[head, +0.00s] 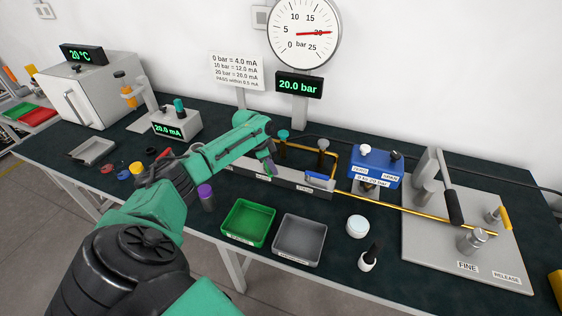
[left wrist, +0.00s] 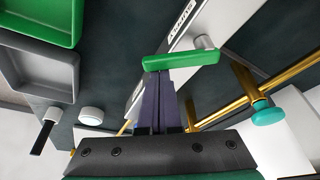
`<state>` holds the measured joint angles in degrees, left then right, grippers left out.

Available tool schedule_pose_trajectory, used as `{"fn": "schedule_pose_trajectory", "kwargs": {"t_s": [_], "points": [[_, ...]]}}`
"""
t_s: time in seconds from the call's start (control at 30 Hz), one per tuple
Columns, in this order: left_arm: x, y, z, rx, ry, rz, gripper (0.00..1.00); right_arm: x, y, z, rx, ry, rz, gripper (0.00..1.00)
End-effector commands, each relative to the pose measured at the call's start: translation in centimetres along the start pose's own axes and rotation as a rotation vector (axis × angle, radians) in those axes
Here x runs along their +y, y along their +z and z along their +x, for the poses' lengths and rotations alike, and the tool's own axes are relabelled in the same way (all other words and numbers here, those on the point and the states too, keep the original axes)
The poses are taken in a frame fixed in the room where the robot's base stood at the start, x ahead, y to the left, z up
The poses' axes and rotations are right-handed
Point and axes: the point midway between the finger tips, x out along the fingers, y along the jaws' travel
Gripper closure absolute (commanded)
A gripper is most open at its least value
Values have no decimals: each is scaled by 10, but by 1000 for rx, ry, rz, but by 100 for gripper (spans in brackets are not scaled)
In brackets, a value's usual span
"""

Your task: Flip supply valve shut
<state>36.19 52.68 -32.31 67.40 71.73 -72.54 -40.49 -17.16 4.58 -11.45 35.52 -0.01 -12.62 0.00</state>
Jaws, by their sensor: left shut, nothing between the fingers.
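A green lever handle (left wrist: 181,60) sits on a silver stub at the grey manifold rail (left wrist: 178,42) in the left wrist view. My left gripper (head: 269,170) is shut and empty over the front of the rail (head: 290,184). Its purple fingers (left wrist: 166,88) reach to the green handle in the left wrist view; I cannot tell whether they touch it. A blue lever (head: 320,178) is farther right on the rail. My right gripper is not in view.
The gauge (head: 304,32) and display (head: 299,85) read about 20 bar. A teal knob (head: 283,135) and brass pipes stand behind the rail. A green tray (head: 232,239) and a grey tray (head: 277,255) lie in front. A blue transmitter (head: 376,163) stands to the right.

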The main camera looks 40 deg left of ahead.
Motion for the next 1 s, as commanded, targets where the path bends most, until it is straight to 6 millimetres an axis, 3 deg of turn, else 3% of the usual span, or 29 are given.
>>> {"fn": "schedule_pose_trajectory", "kwargs": {"t_s": [0.3,0.57,1.0], "points": [[1,17,-2,-1,95,275,100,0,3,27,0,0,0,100],[0,26,-8,0,160,457,100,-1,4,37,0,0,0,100],[-2,34,-12,-3,160,462,100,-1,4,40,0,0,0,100]]}}
